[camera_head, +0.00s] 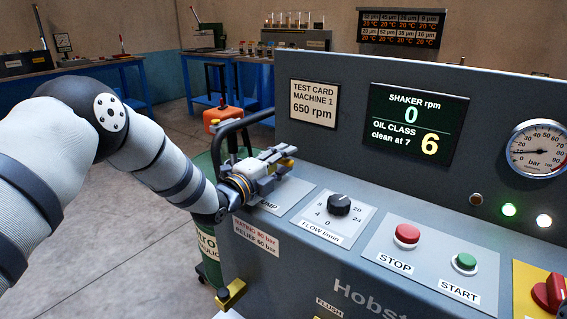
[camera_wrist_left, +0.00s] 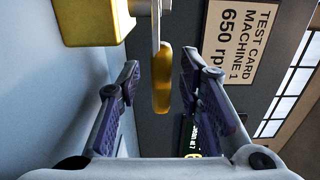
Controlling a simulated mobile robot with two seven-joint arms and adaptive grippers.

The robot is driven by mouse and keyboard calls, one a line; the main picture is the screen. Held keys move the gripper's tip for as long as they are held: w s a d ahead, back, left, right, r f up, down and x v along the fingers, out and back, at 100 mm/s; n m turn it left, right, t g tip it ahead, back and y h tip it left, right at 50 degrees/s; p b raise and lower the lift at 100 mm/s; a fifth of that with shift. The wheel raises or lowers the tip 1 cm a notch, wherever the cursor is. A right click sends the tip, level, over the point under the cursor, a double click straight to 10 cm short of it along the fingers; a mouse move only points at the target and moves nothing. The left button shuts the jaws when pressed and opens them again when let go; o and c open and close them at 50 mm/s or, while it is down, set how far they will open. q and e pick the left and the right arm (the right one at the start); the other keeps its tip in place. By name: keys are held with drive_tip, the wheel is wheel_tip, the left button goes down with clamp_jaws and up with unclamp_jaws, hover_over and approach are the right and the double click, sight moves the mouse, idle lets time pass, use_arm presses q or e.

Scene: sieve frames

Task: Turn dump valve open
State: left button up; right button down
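The dump valve's yellow handle (camera_wrist_left: 162,78) shows in the left wrist view, on a metal stem beside a yellow block (camera_wrist_left: 92,20). My left gripper (camera_wrist_left: 160,80) is open, with one finger on each side of the handle and visible gaps between. In the head view my left gripper (camera_head: 280,158) is over the left end of the console, above a partly covered label plate (camera_head: 268,206) ending in "UMP". The gripper hides most of the valve there. My right gripper is in neither view.
Right of the gripper are a black flow knob (camera_head: 339,204), a red STOP button (camera_head: 407,235), a green START button (camera_head: 465,263) and a red switch (camera_head: 550,290). Another yellow fitting (camera_head: 231,292) is on the front face.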

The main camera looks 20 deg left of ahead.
use_arm(q)
drive_tip(key=shift+r, duration=0.1)
drive_tip(key=shift+c, duration=0.3)
clamp_jaws()
